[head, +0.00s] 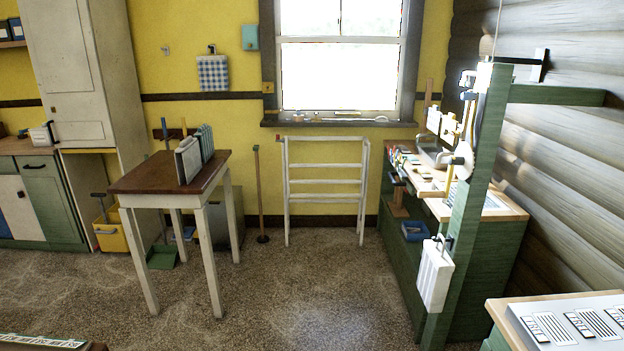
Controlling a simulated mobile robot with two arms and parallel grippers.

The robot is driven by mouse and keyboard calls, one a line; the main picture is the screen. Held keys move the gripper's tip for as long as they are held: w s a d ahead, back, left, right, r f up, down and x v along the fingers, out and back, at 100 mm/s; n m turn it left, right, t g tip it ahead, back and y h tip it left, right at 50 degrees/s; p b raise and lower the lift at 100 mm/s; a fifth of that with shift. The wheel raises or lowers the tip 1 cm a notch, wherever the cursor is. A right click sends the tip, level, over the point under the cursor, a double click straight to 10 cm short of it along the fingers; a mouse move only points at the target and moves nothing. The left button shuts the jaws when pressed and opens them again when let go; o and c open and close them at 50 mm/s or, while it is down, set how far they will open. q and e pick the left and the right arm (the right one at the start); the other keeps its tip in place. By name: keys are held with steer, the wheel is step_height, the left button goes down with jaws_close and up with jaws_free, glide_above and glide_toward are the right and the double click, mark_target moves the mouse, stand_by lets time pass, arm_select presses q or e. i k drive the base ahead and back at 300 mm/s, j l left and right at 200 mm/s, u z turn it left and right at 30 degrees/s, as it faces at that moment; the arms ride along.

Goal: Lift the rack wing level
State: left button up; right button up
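In the head view a white wooden rack (325,181) with several horizontal bars stands on the floor below the window. Its frame looks upright, with a top bar and two long legs. A second upright shows at its right side, close to the frame. I cannot tell which part is the wing; no part of the rack stands out level from it. Neither of my grippers shows in the head view.
A brown-topped table (137,178) with white legs stands left of the rack, a thin floor stand (259,200) between them. A green workbench (455,260) and green post (468,210) are at right. A yellow bin (111,231) is at left. Speckled floor before the rack is clear.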

mark_target(363, 165)
steer(key=i+l+u, duration=0.1)
steer(key=i, duration=2.1)
